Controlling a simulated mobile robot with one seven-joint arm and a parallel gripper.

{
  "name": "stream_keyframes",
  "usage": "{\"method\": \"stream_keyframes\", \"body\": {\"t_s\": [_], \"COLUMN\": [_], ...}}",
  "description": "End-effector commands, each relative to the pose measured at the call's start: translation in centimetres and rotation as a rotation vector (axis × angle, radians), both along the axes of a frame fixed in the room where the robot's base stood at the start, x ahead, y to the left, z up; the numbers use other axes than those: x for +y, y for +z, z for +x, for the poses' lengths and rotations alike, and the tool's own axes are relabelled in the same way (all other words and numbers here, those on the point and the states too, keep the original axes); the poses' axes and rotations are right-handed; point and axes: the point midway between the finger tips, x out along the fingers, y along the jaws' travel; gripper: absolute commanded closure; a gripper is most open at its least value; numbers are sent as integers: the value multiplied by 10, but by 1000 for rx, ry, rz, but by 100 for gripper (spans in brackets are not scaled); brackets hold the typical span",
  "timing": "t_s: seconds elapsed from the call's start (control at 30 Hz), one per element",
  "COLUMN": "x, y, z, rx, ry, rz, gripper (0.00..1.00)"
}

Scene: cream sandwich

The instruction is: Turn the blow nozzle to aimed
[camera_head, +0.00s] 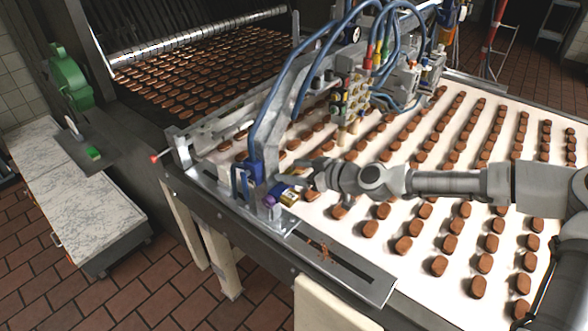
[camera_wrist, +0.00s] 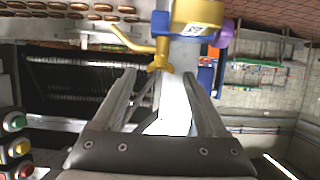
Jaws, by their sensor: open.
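The blow nozzle looks to be the yellow fitting with a purple collar at the near left corner of the belt; its yellow part (camera_head: 289,198) and purple part (camera_head: 272,201) show in the head view. In the wrist view the yellow body (camera_wrist: 197,14) is at the top, with the purple collar (camera_wrist: 226,35) on its right and a yellow arm (camera_wrist: 160,52) reaching down on its left. My gripper (camera_head: 304,178) is just beside the fitting. In the wrist view my gripper (camera_wrist: 160,78) is open, and the yellow arm's lower end appears between the fingertips. Contact cannot be told.
A blue bracket (camera_head: 247,180) and blue hoses (camera_head: 290,62) stand close to the fitting. Rows of brown biscuits (camera_head: 403,245) cover the white belt (camera_head: 345,240). A metal plate (camera_head: 345,268) edges the belt. Coloured buttons (camera_wrist: 15,148) show at the wrist view's left.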

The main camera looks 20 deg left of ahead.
Motion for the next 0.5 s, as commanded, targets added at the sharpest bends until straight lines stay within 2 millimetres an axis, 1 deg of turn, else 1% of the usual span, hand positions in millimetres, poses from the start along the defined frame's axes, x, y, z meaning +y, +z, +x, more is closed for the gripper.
{"method": "stream_keyframes", "body": {"t_s": [0.23,0.37,0.4,0.47,0.5], "x": [0,0,0,0,0], "y": [0,0,0,0,0], "z": [0,0,0,0,0], "rx": [1,1,1,1,1], "ry": [0,0,0,0,1], "rz": [0,0,0,0,0], "gripper": [25,48,56,66,74]}}
